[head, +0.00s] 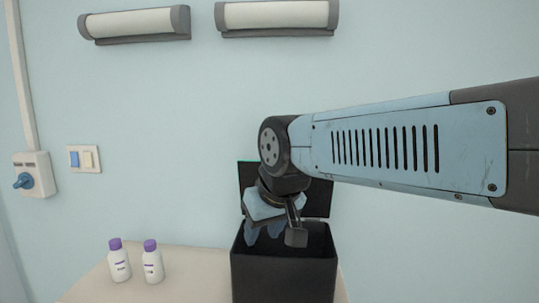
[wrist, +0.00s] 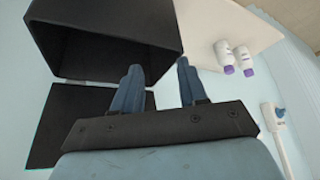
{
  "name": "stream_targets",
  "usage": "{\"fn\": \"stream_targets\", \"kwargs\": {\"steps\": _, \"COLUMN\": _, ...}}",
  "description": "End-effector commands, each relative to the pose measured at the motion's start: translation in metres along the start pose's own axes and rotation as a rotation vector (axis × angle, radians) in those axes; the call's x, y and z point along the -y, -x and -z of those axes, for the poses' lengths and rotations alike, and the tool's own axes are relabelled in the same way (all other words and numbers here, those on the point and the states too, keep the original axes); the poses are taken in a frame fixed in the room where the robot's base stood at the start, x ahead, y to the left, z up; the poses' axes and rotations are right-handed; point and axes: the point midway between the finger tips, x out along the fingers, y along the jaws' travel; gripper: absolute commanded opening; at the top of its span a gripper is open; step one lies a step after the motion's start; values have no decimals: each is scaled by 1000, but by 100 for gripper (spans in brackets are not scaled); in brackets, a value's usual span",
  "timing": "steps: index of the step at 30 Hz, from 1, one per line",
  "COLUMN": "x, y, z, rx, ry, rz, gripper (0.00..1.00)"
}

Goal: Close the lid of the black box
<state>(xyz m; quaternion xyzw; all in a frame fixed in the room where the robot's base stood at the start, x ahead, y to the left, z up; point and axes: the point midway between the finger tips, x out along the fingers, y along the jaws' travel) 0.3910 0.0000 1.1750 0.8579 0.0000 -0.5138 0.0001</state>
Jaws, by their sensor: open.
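The black box (head: 284,272) stands on the table at the lower middle of the head view, its top open. Its lid (head: 318,198) stands raised at the back of the box, partly hidden by my arm. My gripper (head: 264,235) points down at the box opening, in front of the lid. In the wrist view my gripper (wrist: 158,75) shows its two blue fingers apart, with nothing between them. The box (wrist: 105,20) is at the upper left there, and the lid (wrist: 62,130) is at the lower left. I cannot tell whether a finger touches the box.
Two white bottles with purple caps (head: 119,262) (head: 153,262) stand on the pale table (head: 200,275) left of the box. The wall (head: 150,130) behind carries two lamps, a switch and a socket. The table between bottles and box is clear.

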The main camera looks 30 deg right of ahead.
Motion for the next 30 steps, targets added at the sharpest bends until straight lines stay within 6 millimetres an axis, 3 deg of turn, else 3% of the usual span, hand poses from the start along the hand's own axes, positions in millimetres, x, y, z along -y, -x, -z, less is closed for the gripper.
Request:
{"fn": "stream_targets", "kwargs": {"steps": 4, "x": -3, "y": 8, "z": 11, "rx": 17, "ry": 39, "rz": -11, "gripper": 42}}
{"fn": "stream_targets", "kwargs": {"steps": 7, "x": -11, "y": 22, "z": 33, "rx": 57, "ry": 132, "rz": -33, "gripper": 42}}
{"fn": "stream_targets", "kwargs": {"steps": 15, "x": -58, "y": 83, "z": 125, "rx": 272, "ry": 514, "rz": -85, "gripper": 42}}
{"fn": "stream_targets", "kwargs": {"steps": 18, "x": -77, "y": 94, "z": 153, "rx": 347, "ry": 633, "rz": -61, "gripper": 42}}
{"fn": "stream_targets", "kwargs": {"steps": 24, "x": -116, "y": 91, "z": 198, "rx": 434, "ry": 817, "rz": 56, "gripper": 42}}
{"fn": "stream_targets", "kwargs": {"steps": 30, "x": -143, "y": 73, "z": 222, "rx": 442, "ry": 929, "rz": 165, "gripper": 42}}
